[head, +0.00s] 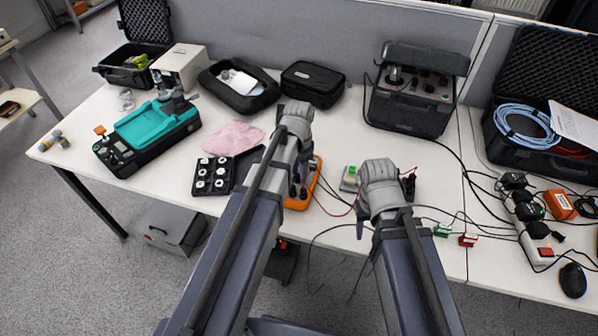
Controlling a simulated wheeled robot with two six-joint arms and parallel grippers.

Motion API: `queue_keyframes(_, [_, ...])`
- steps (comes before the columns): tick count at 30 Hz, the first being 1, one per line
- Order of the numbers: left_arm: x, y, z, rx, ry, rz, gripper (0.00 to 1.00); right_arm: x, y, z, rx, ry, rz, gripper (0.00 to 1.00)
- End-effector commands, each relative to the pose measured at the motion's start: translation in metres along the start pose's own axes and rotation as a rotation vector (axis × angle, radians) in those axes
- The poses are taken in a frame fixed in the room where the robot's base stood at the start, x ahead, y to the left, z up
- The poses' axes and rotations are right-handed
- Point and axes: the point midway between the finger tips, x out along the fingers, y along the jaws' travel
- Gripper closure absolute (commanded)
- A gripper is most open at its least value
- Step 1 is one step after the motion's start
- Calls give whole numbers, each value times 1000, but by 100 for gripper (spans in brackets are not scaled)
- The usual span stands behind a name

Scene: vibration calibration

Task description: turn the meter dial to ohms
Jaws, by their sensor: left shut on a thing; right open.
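The meter (316,178) is an orange-edged device lying on the white table in front of me. My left arm and gripper cover most of its face. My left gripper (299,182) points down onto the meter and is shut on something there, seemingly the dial. The dial itself and its setting are hidden behind the gripper. My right gripper (385,205) is open and empty to the right of the meter, above the table's front part.
A small grey-green device (349,178) sits between my grippers, with thin leads around it. A black tray of weights (212,176) and a pink cloth (234,138) lie left of the meter. A grey instrument box (411,103) stands behind, and cables and a power strip (530,225) lie right.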

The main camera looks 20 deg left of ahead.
Motion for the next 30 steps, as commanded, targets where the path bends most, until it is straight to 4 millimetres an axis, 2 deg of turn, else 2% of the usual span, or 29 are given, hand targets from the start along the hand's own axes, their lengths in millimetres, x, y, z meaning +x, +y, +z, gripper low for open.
queue_keyframes(18, [0, 0, 0, 42, 0, 0, 100, 0, 0, 0, 0, 0, 0, 50])
queue_keyframes(19, [0, 0, 0, 41, 0, 0, 54, 0, 0, 0, 0, 0, 0, 50])
queue_keyframes(26, [0, 0, 0, 41, 0, 0, 28, 0, 0, 0, 0, 0, 0, 50])
queue_keyframes(30, [0, 0, 0, 41, 0, 0, 26, 0, 0, 0, 0, 0, 0, 50])
